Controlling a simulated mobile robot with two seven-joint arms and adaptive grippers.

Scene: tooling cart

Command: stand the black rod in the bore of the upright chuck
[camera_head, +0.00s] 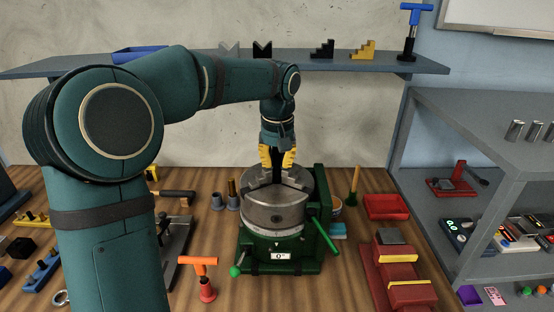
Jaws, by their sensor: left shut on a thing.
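The upright chuck (273,216) is a silver round body on a green base, in the middle of the wooden bench. My left gripper (278,160) reaches down over the chuck from above, its yellow fingers shut on the black rod (277,172). The rod shows as a dark upright strip between and just below the fingertips, over the middle of the chuck's top. The fingers and chuck jaws hide the bore, so I cannot tell whether the rod's lower end is inside it. My right gripper is not in view.
A green lever (325,237) sticks out at the chuck's right. A red tray (386,207) and a red vise-like block (397,270) stand to the right. An orange T-handle tool (205,280) stands front left. A blue-grey shelf (190,64) runs behind.

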